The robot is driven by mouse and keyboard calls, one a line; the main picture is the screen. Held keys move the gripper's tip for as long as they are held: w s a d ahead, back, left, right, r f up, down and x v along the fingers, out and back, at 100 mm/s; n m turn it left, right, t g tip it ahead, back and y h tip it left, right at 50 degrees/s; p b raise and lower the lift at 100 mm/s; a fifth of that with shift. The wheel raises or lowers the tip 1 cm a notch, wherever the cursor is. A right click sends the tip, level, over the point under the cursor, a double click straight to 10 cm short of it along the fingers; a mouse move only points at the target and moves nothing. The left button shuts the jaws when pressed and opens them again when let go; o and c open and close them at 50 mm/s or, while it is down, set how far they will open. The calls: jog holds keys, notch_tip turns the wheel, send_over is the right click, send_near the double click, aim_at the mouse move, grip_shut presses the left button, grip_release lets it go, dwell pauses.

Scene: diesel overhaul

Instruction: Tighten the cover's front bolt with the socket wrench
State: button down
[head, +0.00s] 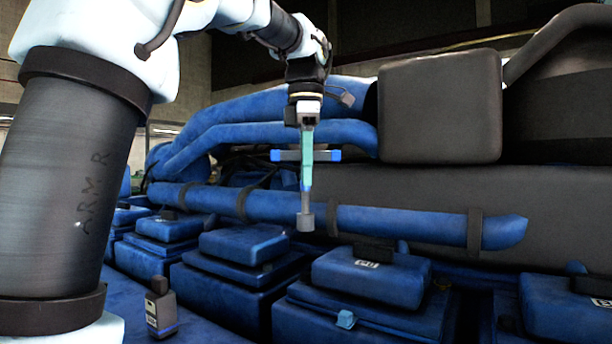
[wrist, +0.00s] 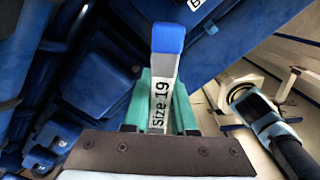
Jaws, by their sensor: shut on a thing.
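The socket wrench (head: 305,215) hangs upright from my gripper (head: 307,157), with its grey socket pointing down. Its blue-ended crossbar sticks out on both sides of the green fingers. In the wrist view my gripper (wrist: 161,108) is shut around the wrench handle (wrist: 163,72), which has a blue end and the label "Size 19". The socket is in the air above the row of blue engine covers and appears clear of them. A blue cover (head: 370,280) with a small label is to the lower right of the socket. I cannot make out which bolt is the front one.
A long blue pipe (head: 400,222) with dark clamps runs behind the wrench. A large dark grey box (head: 440,108) stands at the right. More blue covers (head: 243,245) stand below and left. A small dark device (head: 160,308) stands on the blue surface at the front left.

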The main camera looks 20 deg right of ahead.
jog(key=s+a+b, duration=0.2)
jog(key=s+a, duration=0.2)
jog(key=s, duration=0.1)
jog(key=shift+s+a+b, duration=0.2)
jog(key=shift+a+b, duration=0.1)
jog(key=shift+b, duration=0.05)
